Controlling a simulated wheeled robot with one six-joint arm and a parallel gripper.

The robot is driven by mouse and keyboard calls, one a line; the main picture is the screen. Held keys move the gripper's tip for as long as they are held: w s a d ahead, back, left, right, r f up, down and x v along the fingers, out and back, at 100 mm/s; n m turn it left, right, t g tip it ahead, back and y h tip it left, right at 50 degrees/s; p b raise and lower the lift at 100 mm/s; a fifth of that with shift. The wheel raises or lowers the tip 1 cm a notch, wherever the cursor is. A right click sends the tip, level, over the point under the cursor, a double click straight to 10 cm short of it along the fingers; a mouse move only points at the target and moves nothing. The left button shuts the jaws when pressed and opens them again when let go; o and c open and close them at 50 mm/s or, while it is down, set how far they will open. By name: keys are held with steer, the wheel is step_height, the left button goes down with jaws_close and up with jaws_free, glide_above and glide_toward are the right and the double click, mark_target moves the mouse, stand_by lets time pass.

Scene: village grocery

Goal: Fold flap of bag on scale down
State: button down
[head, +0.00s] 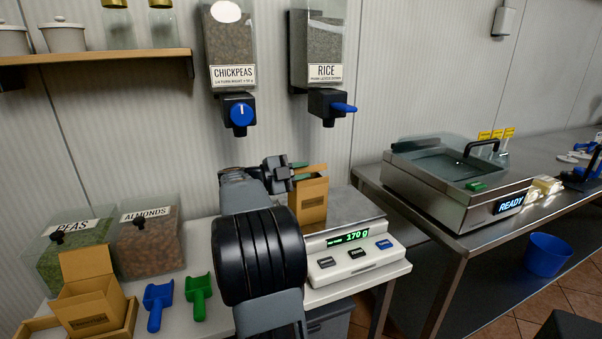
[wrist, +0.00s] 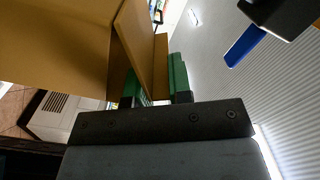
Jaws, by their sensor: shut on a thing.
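The brown paper bag (head: 312,205) stands upright on the scale (head: 352,262), whose display reads 170 g. Its top is open, with a flap (head: 312,171) standing up at the rim. My gripper (head: 299,166) is at the bag's top, reaching in from the left. In the wrist view my gripper (wrist: 156,84) has its green fingers on either side of a brown flap (wrist: 161,62) and is shut on it. The bag's side (wrist: 60,45) fills the upper left there. My arm hides part of the bag's left side and the scale in the head view.
The rice dispenser (head: 318,52) and its blue-handled spout hang above the bag; the chickpeas dispenser (head: 229,50) is left of it. A sealing machine (head: 455,185) stands on the right table.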

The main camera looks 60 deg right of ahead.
steer(key=c, duration=1.1)
jaws_free()
steer(key=shift+f, duration=0.2)
